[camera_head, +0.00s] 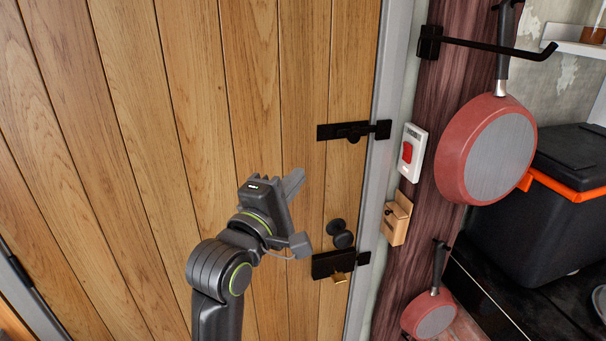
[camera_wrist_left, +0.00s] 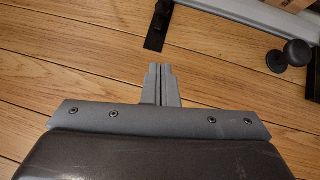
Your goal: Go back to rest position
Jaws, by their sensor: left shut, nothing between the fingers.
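My left gripper (camera_head: 294,182) is in front of the wooden plank door (camera_head: 170,60), left of its black hardware. Its fingers point up and to the right and hold nothing. In the left wrist view the two grey fingers (camera_wrist_left: 162,72) are pressed together, with the door planks (camera_wrist_left: 80,70) behind them. The gripper appears apart from the black bolt and the knob, though the exact gap to the door cannot be told. My right gripper is in neither view.

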